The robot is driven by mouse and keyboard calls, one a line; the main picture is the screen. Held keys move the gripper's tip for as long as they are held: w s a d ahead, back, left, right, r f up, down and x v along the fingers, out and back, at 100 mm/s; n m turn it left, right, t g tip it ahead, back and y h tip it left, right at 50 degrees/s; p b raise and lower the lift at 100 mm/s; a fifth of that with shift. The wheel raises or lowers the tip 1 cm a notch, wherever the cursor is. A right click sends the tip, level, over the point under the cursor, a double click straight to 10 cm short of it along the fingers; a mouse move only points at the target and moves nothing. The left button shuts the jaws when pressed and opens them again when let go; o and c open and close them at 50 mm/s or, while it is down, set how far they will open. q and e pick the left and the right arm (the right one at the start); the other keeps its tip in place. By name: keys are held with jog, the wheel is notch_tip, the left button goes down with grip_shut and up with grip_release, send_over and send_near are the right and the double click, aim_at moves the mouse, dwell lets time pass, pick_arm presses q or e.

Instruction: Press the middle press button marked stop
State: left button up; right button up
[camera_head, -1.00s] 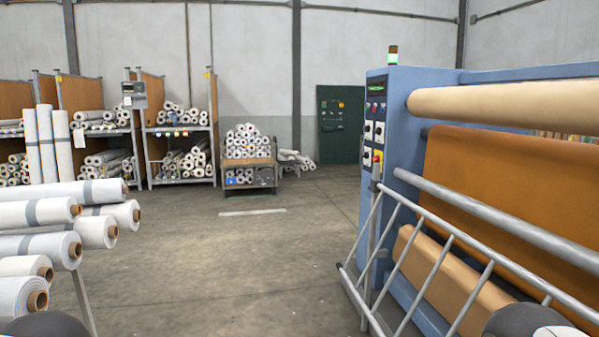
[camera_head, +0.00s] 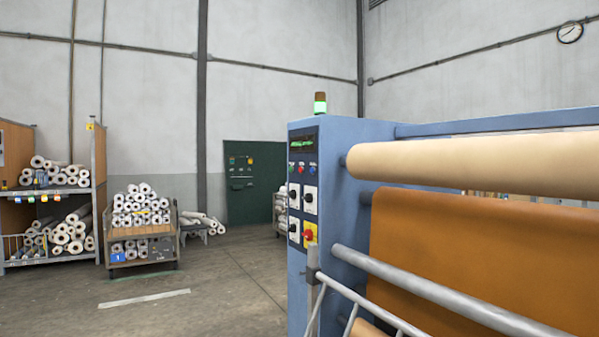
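The blue calender press (camera_head: 345,215) stands right of centre, with its control panel on the narrow side facing left. Under a green-lit display (camera_head: 302,145) is a row of small buttons. The middle button (camera_head: 301,167) looks red, with one button on each side; their labels are too small to read. Lower are black rotary switches on white plates and a red knob on a yellow plate (camera_head: 310,233). Neither of my grippers is in view, and nothing covers the panel's buttons.
A grey metal railing (camera_head: 368,297) and rollers (camera_head: 480,162) with orange sheet extend right from the press. Floor left of the press is open. A cart of white rolls (camera_head: 145,247), shelves (camera_head: 62,191) and a green cabinet (camera_head: 250,185) stand further back.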

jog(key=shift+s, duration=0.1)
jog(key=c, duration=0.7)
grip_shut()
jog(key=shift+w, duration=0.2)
